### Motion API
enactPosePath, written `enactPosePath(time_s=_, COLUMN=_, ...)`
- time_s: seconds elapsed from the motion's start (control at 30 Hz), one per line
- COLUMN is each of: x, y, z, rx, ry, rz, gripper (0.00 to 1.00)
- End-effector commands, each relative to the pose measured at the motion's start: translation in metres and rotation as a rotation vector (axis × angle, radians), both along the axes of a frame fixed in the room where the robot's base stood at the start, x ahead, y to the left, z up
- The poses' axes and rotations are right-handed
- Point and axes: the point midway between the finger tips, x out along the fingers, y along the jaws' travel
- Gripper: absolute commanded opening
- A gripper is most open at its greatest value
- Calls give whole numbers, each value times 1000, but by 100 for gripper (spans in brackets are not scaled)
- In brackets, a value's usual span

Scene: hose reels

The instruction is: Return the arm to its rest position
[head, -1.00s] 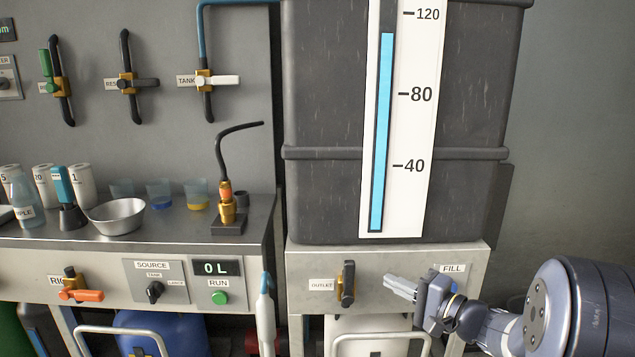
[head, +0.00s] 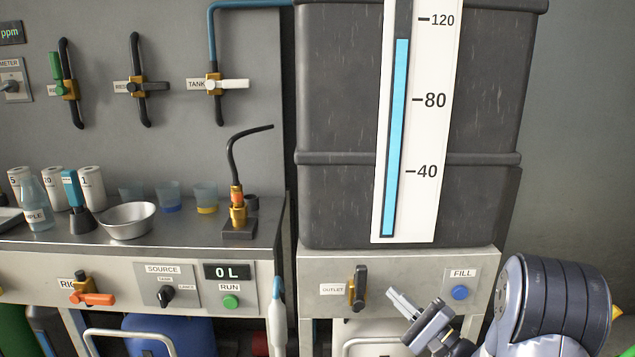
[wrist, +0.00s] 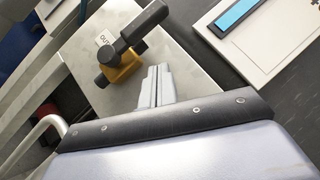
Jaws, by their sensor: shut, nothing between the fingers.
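My gripper (head: 398,301) is at the lower right of the head view, in front of the panel below the dark tank. Its two grey fingers are together with nothing between them. They point up and to the left, apart from the black-handled outlet valve (head: 358,288) and the blue FILL button (head: 460,292). In the wrist view the closed fingers (wrist: 157,86) show in the middle, with the outlet valve (wrist: 122,62) just beyond them to the left.
The dark tank (head: 340,205) with its level gauge (head: 424,125) stands above the panel. A bench (head: 60,238) with a metal bowl (head: 126,221), cups and a burner-like brass fitting (head: 238,208) is on the left. A white wand (head: 278,318) hangs between bench and tank stand.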

Motion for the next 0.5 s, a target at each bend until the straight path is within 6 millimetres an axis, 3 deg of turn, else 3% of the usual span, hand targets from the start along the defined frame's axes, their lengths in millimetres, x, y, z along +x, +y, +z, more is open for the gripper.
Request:
enactPosePath(time_s=0.2, x=-6, y=-28, z=-12, rx=-2, ry=1, rz=-3, gripper=0)
enactPosePath(time_s=0.5, x=-17, y=-36, z=-18, rx=-4, ry=-1, rz=0, gripper=0)
